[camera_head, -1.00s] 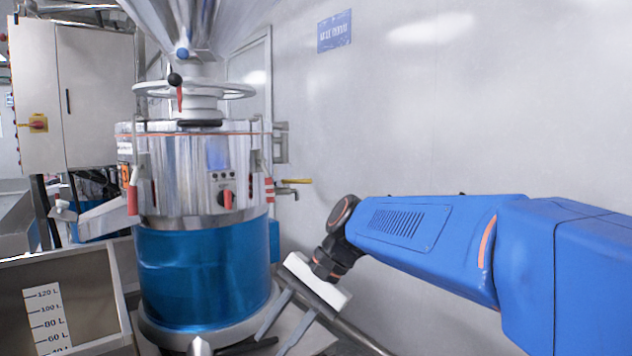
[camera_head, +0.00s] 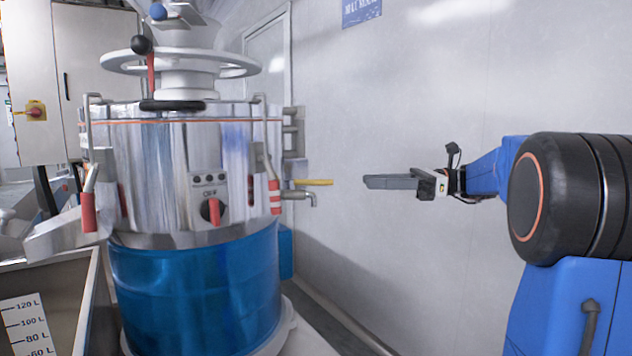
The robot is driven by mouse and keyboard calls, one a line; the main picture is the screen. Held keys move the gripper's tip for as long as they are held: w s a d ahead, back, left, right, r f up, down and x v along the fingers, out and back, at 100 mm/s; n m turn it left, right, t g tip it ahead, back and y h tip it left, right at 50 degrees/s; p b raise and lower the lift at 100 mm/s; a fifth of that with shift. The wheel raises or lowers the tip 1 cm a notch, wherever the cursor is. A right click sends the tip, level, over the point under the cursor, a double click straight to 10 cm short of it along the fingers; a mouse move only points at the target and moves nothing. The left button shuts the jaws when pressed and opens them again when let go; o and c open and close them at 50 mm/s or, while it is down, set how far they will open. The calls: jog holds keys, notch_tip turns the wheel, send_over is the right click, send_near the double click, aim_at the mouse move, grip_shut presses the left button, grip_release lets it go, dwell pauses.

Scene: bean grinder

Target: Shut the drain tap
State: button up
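The drain tap (camera_head: 303,196) sticks out from the right side of the steel and blue grinder (camera_head: 185,170). Its spout bends down at the end. Its yellow lever (camera_head: 314,182) points right, level, along the spout. My gripper (camera_head: 366,182) is to the right of the lever at about the same height in the picture, with a visible gap between them. Its grey fingers point left toward the tap and are seen side-on, overlapping, so the gap between them does not show. I see nothing held at the fingertips.
The grinder has a red rotary switch (camera_head: 212,210), red-handled clamps and a large handwheel (camera_head: 240,65) on top. A grey wall (camera_head: 420,90) stands behind my arm. A bin with litre marks (camera_head: 28,325) is at lower left. The space between gripper and tap looks clear.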

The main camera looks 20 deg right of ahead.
aim_at(308, 182)
jog(key=x, duration=1.7)
jog(key=shift+s+f, duration=0.1)
jog(key=shift+f, duration=0.05)
grip_shut()
